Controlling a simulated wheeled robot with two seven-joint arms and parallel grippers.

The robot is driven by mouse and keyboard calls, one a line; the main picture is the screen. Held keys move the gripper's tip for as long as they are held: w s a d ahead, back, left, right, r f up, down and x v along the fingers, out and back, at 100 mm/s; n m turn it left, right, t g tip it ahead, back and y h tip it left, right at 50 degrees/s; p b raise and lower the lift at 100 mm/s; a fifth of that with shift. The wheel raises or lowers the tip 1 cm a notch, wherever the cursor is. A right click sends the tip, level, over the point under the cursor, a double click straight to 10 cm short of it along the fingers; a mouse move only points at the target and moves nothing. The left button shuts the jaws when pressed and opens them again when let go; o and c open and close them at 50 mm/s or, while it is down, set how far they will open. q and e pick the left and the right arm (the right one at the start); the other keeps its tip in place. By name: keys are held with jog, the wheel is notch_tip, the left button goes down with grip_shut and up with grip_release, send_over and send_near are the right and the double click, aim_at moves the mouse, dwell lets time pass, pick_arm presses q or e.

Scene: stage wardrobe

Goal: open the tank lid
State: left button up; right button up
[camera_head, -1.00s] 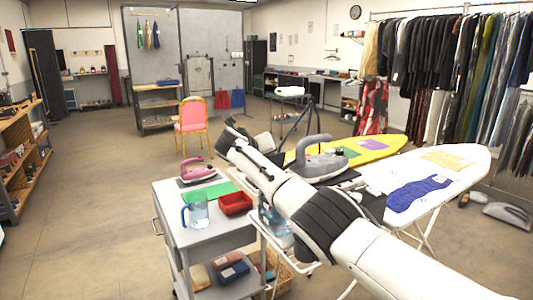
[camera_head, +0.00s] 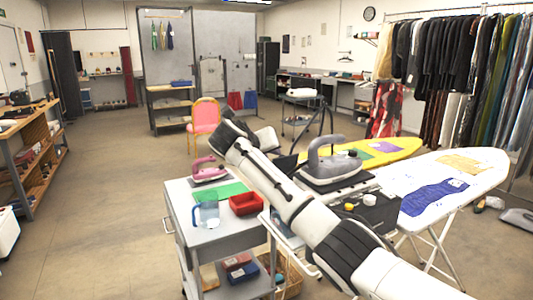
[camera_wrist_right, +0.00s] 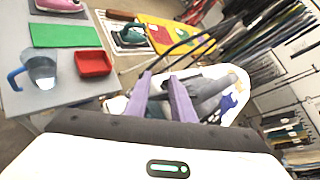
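The front of the station, with a pale bluish part (camera_head: 287,232) that may be the tank, is mostly behind my right arm. I cannot make out the lid or its state. My right gripper (camera_wrist_right: 160,78) has two purple fingers apart with nothing held between them. In the right wrist view it is over the station area, with the grey iron (camera_wrist_right: 207,90) beyond the fingers. In the head view the fingers are hidden by the arm. My left gripper is not in view.
A grey cart (camera_head: 187,222) at left holds a blue-handled jug (camera_head: 207,213), a red tray (camera_head: 246,203), a green mat (camera_head: 222,191) and a pink iron (camera_head: 207,172). A yellow ironing board (camera_head: 400,147) and a white one (camera_head: 480,165) stand at right. Floor at left is clear.

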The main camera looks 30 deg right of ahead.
jog(key=v, duration=0.4)
jog(key=shift+d, duration=0.25)
